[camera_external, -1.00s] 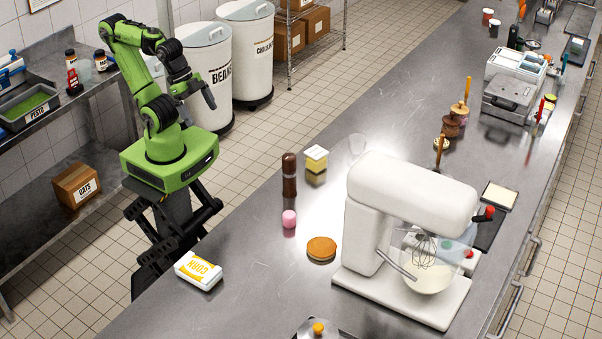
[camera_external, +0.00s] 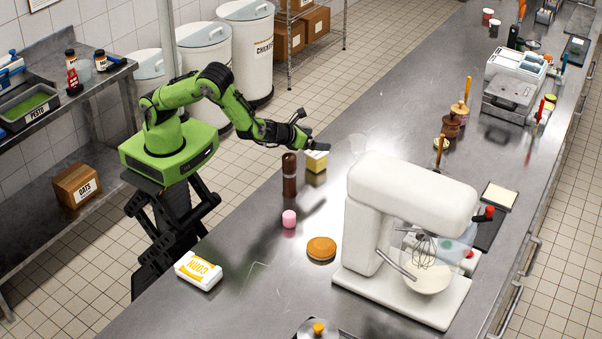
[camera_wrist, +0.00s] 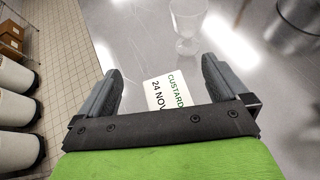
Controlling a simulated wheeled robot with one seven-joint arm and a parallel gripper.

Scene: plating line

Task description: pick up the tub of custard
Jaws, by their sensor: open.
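The tub of custard (camera_external: 316,163) is a small yellow tub with a white lid on the steel counter, beside the dark brown pepper mill. In the wrist view its white label (camera_wrist: 167,92) reads "CUSTARD 24 NOV" and shows between my two fingers, partly hidden by my gripper's body. My gripper (camera_external: 304,132) is open and empty, above the tub and overlapping its top edge in the external view. In the wrist view the fingers (camera_wrist: 160,80) stand apart on either side of the label. I cannot tell how high above the lid they are.
The pepper mill (camera_external: 289,176) stands close to the left of the tub, with a pink item (camera_external: 289,219) nearer. A clear glass (camera_wrist: 187,30) stands just beyond the tub. A white mixer (camera_external: 410,195) stands to the right. A corn package (camera_external: 198,270) lies at the near edge.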

